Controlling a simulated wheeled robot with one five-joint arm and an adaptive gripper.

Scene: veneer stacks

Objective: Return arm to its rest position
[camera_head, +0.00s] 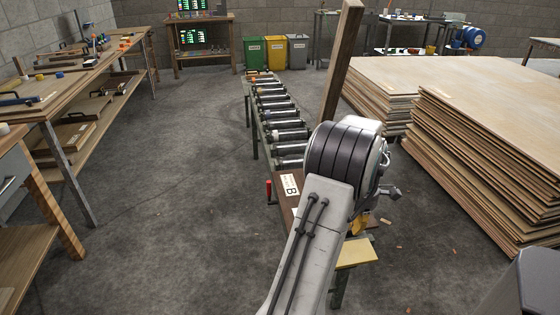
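My arm (315,235) reaches up from the bottom of the view and ends at a large joint with dark bands. My gripper is not visible; the joint blocks the view beyond it. A small metal part (392,191) of my arm sticks out at the right of the joint. A long brown plank (341,65) rises steeply behind the joint, tilted slightly right. Its lower end is hidden, so I cannot tell what supports it.
A roller conveyor (279,112) runs away behind my arm, with a B label (290,186) at its near end. Veneer stacks (500,150) (390,95) stand right. Workbenches (62,85) line the left. Bins (276,52) stand at the back. The left-centre floor (170,190) is clear.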

